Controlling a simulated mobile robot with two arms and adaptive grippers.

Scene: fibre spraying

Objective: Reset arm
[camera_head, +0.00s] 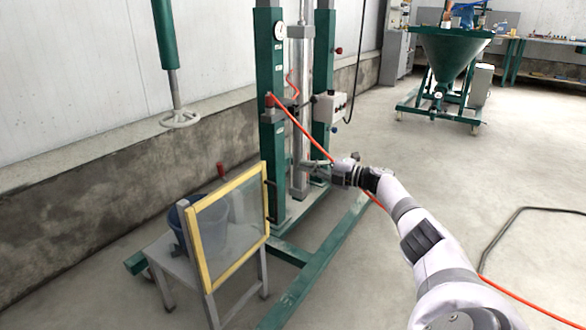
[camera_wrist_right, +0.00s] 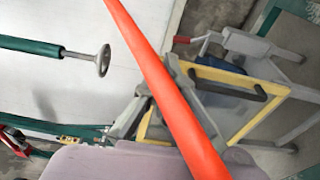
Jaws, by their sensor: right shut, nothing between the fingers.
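My right arm (camera_head: 425,235) comes in from the lower right in the head view. Its gripper (camera_head: 313,167) is shut and empty, in front of the green column machine (camera_head: 272,120). An orange hose (camera_head: 318,142) runs from the machine, passes by my right wrist and goes on to the floor at the right. In the right wrist view the orange hose (camera_wrist_right: 165,85) crosses close to the camera and hides part of the gripper. I cannot tell whether the hose touches the arm. My left gripper is not in view.
A yellow-framed clear panel (camera_head: 232,228) stands on a grey stand with a blue bucket (camera_head: 181,222) behind it. Green base beams (camera_head: 318,268) lie on the floor. A green hopper (camera_head: 450,55) stands at back right; floor there is open.

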